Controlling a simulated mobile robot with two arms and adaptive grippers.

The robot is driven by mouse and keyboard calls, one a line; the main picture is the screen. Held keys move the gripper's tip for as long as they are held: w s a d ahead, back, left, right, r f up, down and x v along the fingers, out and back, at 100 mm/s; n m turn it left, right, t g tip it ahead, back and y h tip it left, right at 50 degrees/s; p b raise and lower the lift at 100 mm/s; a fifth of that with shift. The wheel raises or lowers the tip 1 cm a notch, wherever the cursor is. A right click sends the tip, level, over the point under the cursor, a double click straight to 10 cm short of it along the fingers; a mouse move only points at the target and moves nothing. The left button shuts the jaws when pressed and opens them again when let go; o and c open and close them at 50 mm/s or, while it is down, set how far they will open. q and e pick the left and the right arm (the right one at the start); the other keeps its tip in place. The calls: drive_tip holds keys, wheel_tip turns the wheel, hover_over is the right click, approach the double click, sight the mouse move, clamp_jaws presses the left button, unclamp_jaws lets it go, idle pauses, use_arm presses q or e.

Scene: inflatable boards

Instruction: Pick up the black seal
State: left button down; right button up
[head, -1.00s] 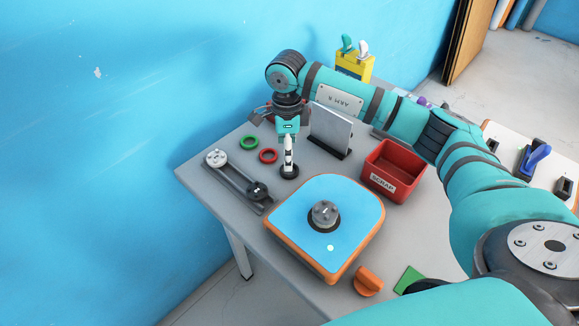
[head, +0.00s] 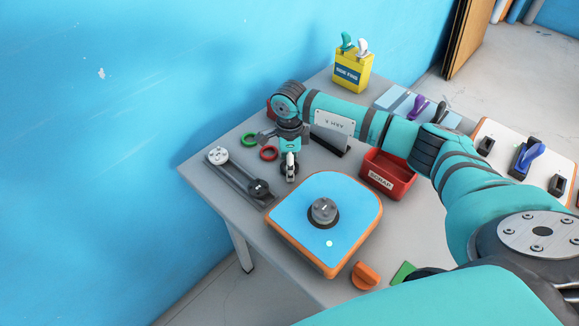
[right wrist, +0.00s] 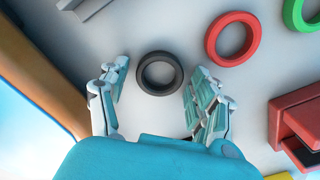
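The black seal (right wrist: 160,92) is a dark ring lying flat on the grey table. In the right wrist view it lies between the tips of my right gripper (right wrist: 157,80), with a gap on each side. That gripper is open and empty, pointing down. In the head view my right gripper (head: 290,172) is low over the table, behind the blue board, and hides most of the black seal. My left gripper is not in view.
A red ring (right wrist: 213,40) and a green ring (head: 249,139) lie close by. A grey linkage plate (head: 236,176) is at left, an orange-edged blue board (head: 290,215) in front. An upright plate holder (head: 332,146) and a red scrap bin (head: 390,180) stand to the right.

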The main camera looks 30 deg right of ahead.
drive_tip(key=c, duration=0.6)
drive_tip(key=shift+r, duration=0.15)
